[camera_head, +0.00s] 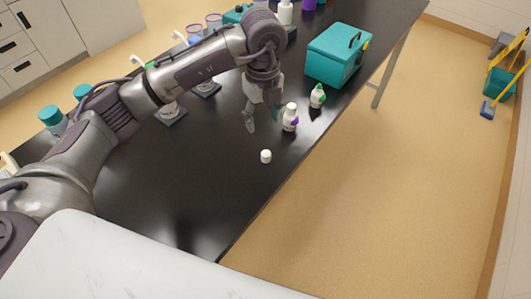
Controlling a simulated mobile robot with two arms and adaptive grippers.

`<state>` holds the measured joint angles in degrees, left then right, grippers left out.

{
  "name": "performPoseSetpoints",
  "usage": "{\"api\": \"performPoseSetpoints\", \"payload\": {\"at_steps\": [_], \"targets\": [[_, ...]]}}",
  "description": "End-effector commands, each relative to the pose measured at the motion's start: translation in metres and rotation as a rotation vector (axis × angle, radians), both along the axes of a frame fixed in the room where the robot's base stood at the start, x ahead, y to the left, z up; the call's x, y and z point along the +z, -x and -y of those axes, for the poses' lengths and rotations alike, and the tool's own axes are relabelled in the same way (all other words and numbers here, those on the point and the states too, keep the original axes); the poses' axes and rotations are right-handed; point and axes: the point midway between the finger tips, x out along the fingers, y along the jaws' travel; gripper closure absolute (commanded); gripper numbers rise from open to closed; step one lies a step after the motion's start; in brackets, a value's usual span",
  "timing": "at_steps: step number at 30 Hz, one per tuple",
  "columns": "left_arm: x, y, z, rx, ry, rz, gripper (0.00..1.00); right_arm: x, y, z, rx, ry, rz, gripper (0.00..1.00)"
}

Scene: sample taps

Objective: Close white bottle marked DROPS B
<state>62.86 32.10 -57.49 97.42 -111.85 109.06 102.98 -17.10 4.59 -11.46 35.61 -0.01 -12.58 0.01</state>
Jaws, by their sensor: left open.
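A white bottle (290,118) with a purple label patch stands upright near the front edge of the black table. A smaller white bottle (317,96) with green on it stands to its right and a little farther back. The lettering on both is too small to read, so I cannot tell which is DROPS B. A loose white cap (266,156) lies on the table nearer to me. My left gripper (263,119) is open and points down just left of the purple-marked bottle, with nothing visible between its fingers. My right gripper is not in view.
A teal box (338,55) with a dark handle stands behind the bottles. Sample taps and teal-lidded jars (52,119) line the table's far left side, partly behind my left arm. The black table (190,205) is clear around the cap and toward me.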

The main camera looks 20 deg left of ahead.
Motion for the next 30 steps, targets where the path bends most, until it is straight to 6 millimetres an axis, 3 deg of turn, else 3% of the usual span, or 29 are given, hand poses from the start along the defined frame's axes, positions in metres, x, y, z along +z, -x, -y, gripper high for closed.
{"api": "performPoseSetpoints", "payload": {"at_steps": [8, 21, 30], "targets": [[-0.006, 0.001, 0.001, -0.004, 0.005, -0.003, 0.43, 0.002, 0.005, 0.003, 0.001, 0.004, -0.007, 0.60], [-0.079, 0.001, 0.003, -0.005, 0.008, -0.003, 0.43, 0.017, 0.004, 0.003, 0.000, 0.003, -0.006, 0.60], [-0.087, 0.001, 0.003, -0.007, 0.007, -0.001, 0.43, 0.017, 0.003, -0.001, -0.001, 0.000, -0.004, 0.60]]}}
